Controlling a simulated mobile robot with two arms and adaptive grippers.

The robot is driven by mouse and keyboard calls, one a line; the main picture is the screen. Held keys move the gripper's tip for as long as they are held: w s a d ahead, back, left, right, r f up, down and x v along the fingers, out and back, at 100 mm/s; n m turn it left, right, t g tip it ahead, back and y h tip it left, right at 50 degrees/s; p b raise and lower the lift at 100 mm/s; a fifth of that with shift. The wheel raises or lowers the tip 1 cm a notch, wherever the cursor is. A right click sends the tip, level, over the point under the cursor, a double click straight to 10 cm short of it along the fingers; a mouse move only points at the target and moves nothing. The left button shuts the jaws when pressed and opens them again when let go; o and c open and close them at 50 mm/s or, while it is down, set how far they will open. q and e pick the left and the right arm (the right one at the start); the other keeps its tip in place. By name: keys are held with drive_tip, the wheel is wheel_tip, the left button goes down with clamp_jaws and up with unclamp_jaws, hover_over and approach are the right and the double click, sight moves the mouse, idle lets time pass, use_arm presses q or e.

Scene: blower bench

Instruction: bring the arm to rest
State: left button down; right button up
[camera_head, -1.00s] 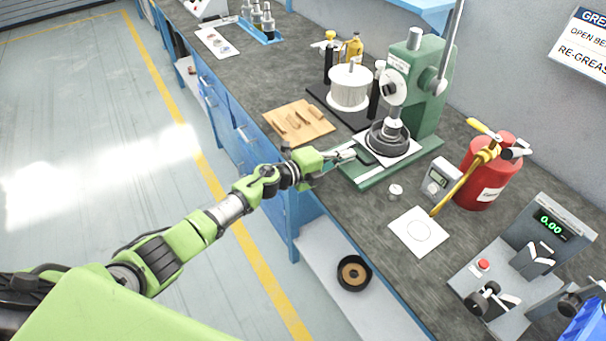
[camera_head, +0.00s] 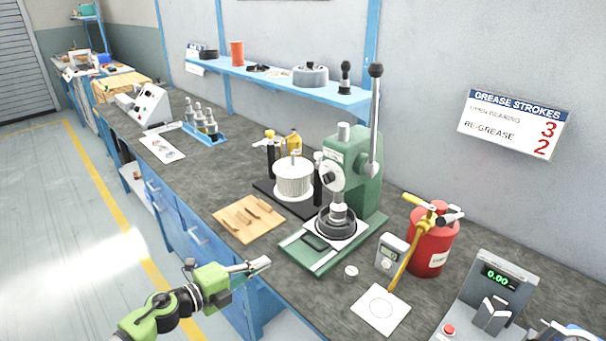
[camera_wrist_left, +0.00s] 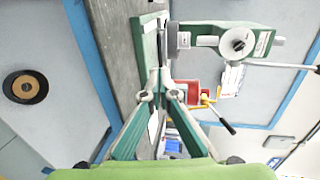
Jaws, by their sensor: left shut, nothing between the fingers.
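My left arm comes in from the bottom left in the head view, green with dark joints. Its gripper (camera_head: 258,265) is shut and empty, at the front edge of the bench, in front of the green arbor press (camera_head: 352,170) and its base. In the left wrist view the gripper's fingers (camera_wrist_left: 160,80) meet at their tips with nothing between them, and the press (camera_wrist_left: 240,42) shows beyond them. My right gripper is in neither view.
A wooden board (camera_head: 238,232) with small tools lies left of the press. A red grease canister (camera_head: 432,252), a small meter (camera_head: 391,254) and a white card (camera_head: 381,309) are to the right. A blue shelf (camera_head: 275,84) hangs behind. Open floor (camera_head: 60,230) lies left of the bench.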

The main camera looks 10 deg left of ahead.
use_arm(q)
drive_tip(key=s+a+f+n+g+y, duration=0.1)
drive_tip(key=s+f+n+g+y, duration=0.2)
drive_tip(key=s+n, duration=0.7)
drive_tip(key=s+f+n+g+y, duration=0.3)
drive_tip(key=s+n, duration=0.3)
drive_tip(key=s, duration=0.7)
drive_tip(key=s+a+f+n+g+y, duration=0.1)
drive_tip(key=s+f+n+g+y, duration=0.25)
drive_tip(key=s+n, duration=0.65)
drive_tip(key=s+f+m, duration=0.1)
drive_tip(key=s+f, duration=0.1)
drive_tip(key=f, duration=1.1)
drive_tip(key=s+f+m, duration=0.2)
drive_tip(key=f, duration=1)
drive_tip(key=s+a+f+g, duration=0.2)
drive_tip(key=s+f, duration=1.5)
drive_tip(key=shift+s+a, duration=0.25)
drive_tip(key=shift+s, duration=0.1)
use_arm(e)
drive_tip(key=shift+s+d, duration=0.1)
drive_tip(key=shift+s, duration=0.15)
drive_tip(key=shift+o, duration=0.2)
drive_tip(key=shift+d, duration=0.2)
